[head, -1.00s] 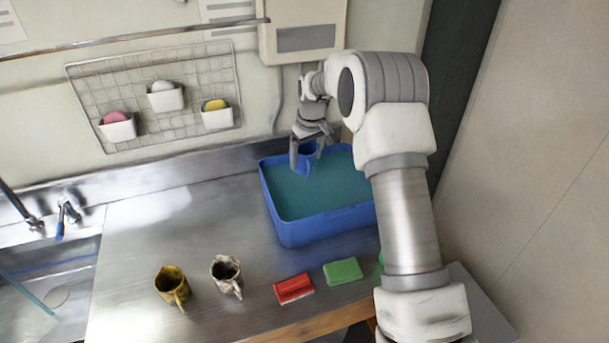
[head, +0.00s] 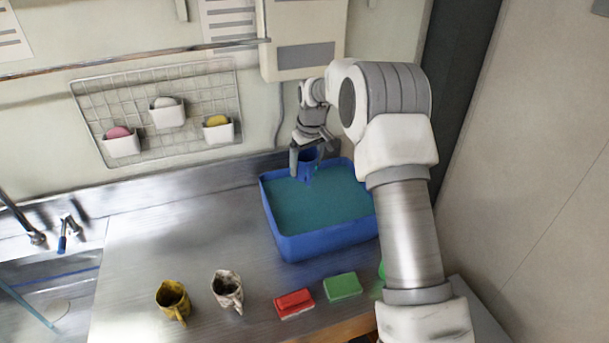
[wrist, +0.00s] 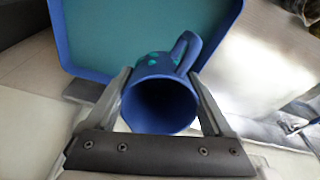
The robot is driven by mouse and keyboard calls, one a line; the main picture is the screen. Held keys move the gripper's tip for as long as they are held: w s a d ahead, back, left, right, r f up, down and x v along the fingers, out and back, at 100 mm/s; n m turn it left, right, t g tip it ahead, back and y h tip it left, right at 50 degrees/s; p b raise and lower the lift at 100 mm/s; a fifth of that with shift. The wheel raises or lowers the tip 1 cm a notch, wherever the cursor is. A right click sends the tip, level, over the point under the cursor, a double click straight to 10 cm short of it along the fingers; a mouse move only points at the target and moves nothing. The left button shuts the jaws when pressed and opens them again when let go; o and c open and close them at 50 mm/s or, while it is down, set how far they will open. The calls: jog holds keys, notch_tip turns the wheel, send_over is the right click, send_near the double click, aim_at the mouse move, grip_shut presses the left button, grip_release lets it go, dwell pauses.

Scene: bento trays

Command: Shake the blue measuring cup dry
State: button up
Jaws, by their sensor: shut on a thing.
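The blue measuring cup (wrist: 160,105) is between the two fingers of my gripper (wrist: 163,88), which is shut on it. In the wrist view its round opening faces the camera and its handle points up and right. Teal spots show on its side near the handle. In the head view the cup (head: 307,165) hangs from my gripper (head: 309,160) over the far left part of the blue basin (head: 320,241), which holds teal liquid. The fingers partly hide the cup there. The basin (wrist: 83,74) also lies beyond the cup in the wrist view.
A yellow mug (head: 172,297), a stained white mug (head: 226,289), a red sponge (head: 293,303) and a green sponge (head: 342,287) stand along the counter's front. A sink (head: 40,290) is at left. A wire rack (head: 190,85) hangs on the wall. The counter middle (head: 190,230) is clear.

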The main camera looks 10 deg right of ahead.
notch_tip(320, 180, down, 3)
jog(key=shift+f+b, duration=0.1)
jog(key=shift+b, duration=0.75)
jog(key=shift+r+p, duration=1.2)
jog(key=shift+r, duration=0.7)
jog(key=shift+f+b, duration=1.45)
jog(key=shift+f, duration=0.45)
